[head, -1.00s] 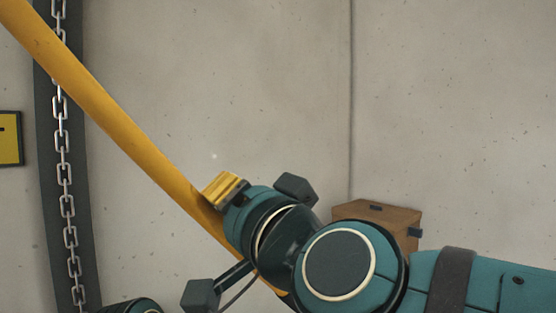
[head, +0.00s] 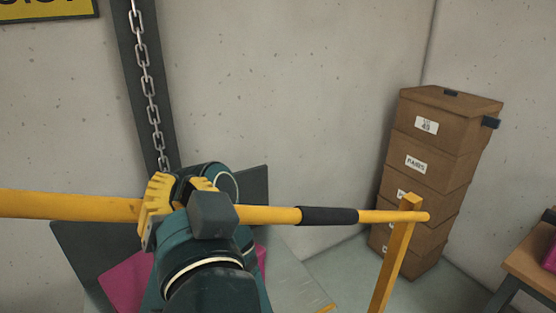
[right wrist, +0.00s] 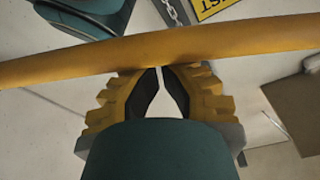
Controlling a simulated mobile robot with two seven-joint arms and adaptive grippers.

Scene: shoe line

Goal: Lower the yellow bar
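The yellow bar (head: 80,206) lies nearly level across the head view, with a black sleeve (head: 328,216) toward its right end. That end is at the top of a yellow post (head: 395,255); I cannot tell if it rests there. My right gripper (head: 176,190) is at the bar, left of the sleeve, and hides part of it. In the right wrist view the bar (right wrist: 230,42) crosses just beyond the fingertips (right wrist: 159,70), which are drawn together with nothing seen between them. Whether they touch the bar is unclear. My left gripper is not in view.
A stack of brown boxes (head: 432,165) stands by the wall at right. A wooden table (head: 535,262) is at the right edge. A chain (head: 146,85) hangs on a dark upright behind the bar. A magenta surface (head: 125,285) shows below the gripper.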

